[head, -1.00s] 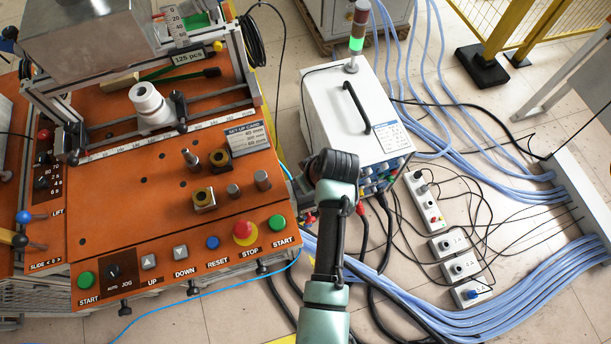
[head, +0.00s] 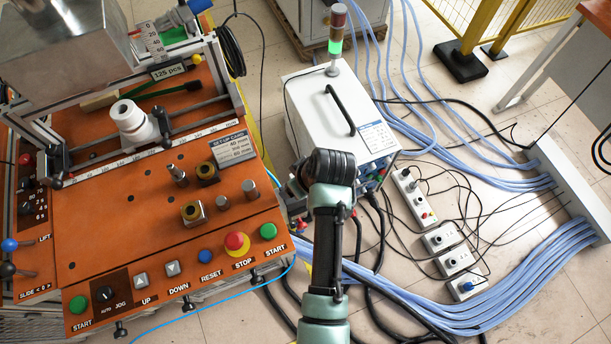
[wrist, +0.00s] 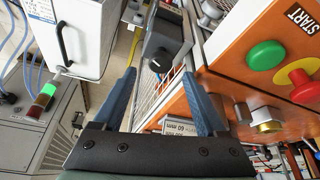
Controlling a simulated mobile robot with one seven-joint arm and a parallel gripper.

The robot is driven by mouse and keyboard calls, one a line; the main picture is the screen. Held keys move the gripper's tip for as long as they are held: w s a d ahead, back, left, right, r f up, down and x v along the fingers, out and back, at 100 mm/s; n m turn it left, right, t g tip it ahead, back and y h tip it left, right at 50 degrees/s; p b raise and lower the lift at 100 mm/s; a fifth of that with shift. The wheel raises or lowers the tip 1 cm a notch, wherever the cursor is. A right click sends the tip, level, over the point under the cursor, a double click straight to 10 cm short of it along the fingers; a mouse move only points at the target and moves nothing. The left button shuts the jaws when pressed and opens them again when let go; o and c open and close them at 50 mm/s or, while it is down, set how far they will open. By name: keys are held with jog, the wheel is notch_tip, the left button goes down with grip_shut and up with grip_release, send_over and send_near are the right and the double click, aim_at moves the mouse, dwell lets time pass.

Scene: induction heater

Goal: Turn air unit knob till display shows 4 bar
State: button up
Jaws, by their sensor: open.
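In the wrist view, a grey box-shaped unit with a dark round knob (wrist: 160,61) stands beside the orange machine's edge; it looks like the air unit. My gripper (wrist: 159,74) is open, its two blue fingers spread on either side of this knob in the picture. I see nothing between the fingers that they touch, and the gap in depth to the knob is hard to judge. No pressure reading is legible. In the head view, my arm hides most of the gripper and the knob.
The orange control panel (head: 150,225) with a red stop button (head: 237,243) lies left of my arm. A white heater box (head: 318,105) with a black handle and light tower (head: 336,38) stands beyond. Cables and socket strips (head: 440,238) cover the floor at right.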

jog(key=v, duration=0.9)
jog(key=shift+r, duration=0.1)
jog(key=w+r+m+t+h, duration=0.1)
jog(key=w+r+t, duration=0.45)
jog(key=r, duration=0.65)
jog(key=w+r+m+t+h, duration=0.15)
jog(key=w+r+t, duration=0.35)
jog(key=r, duration=0.6)
notch_tip(320, 180, up, 19)
jog(key=a+m+t, duration=0.1)
jog(key=m+t, duration=0.1)
jog(key=t, duration=0.3)
jog(key=s+a+r+m+t, duration=0.1)
jog(key=s+r+t, duration=0.3)
jog(key=r, duration=0.5)
jog(key=s+a+r+m+t, duration=0.1)
jog(key=s+r+t, duration=0.3)
jog(key=s+r, duration=0.5)
jog(key=shift+r, duration=0.25)
jog(key=shift+f+m, duration=0.15)
jog(key=shift+m, duration=0.1)
